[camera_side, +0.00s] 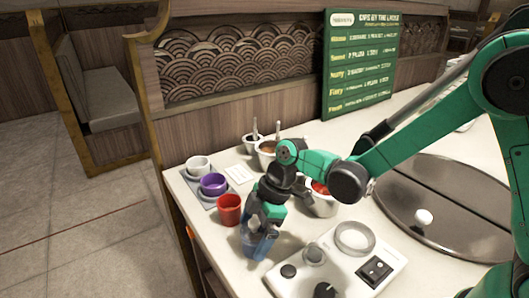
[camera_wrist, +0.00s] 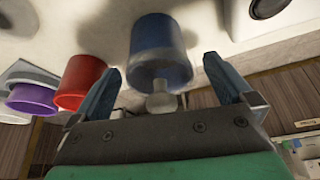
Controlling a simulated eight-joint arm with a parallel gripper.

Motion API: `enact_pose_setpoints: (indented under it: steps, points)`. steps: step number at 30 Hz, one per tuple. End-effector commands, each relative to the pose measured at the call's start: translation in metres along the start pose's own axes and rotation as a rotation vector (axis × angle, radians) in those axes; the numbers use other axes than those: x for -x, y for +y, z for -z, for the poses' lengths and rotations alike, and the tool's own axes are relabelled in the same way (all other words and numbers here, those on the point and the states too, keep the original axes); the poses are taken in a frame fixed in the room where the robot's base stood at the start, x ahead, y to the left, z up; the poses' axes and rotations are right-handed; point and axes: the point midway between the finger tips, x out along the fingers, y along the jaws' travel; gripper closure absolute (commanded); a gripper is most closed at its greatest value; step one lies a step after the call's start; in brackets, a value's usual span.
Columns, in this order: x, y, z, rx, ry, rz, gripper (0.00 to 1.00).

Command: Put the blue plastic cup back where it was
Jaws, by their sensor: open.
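The blue plastic cup (camera_wrist: 160,42) shows in the wrist view between the two fingers of my gripper (camera_wrist: 160,68), with a gap on each side. In the side view my gripper (camera_side: 262,226) points down near the table's front edge, and blue shows around its fingers; I cannot clearly tell cup from finger there. My gripper is open. A red cup (camera_side: 229,210) stands just left of it. A purple cup (camera_side: 213,184) and a white cup (camera_side: 198,166) stand on a grey tray (camera_side: 184,177) at the left; the red cup shows in the wrist view too (camera_wrist: 80,82).
A control box (camera_side: 345,272) with knobs and a switch lies right of my gripper. Containers of sauce (camera_side: 267,155) stand behind it, one with red contents (camera_side: 320,200). A large round dark plate (camera_side: 450,205) fills the right. A small white card (camera_side: 239,173) lies beside the tray.

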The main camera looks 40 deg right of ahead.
Motion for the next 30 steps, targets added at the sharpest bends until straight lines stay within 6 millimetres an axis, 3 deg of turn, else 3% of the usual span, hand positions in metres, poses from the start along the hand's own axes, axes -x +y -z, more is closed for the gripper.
enact_pose_setpoints:
  steps: [5, 18, 24, 27, 30]
  points:
    - [0.02, 0.0, 0.0, -0.002, 0.0, -0.001, 0.0]
    - [0.102, 0.0, 0.0, -0.002, 0.0, -0.001, 0.0]
    - [0.119, 0.0, 0.0, -0.008, -0.001, -0.004, 0.0]
    - [0.126, -0.004, -0.006, -0.086, -0.012, -0.043, 0.0]
    - [0.136, -0.011, -0.019, -0.274, -0.025, -0.14, 0.0]
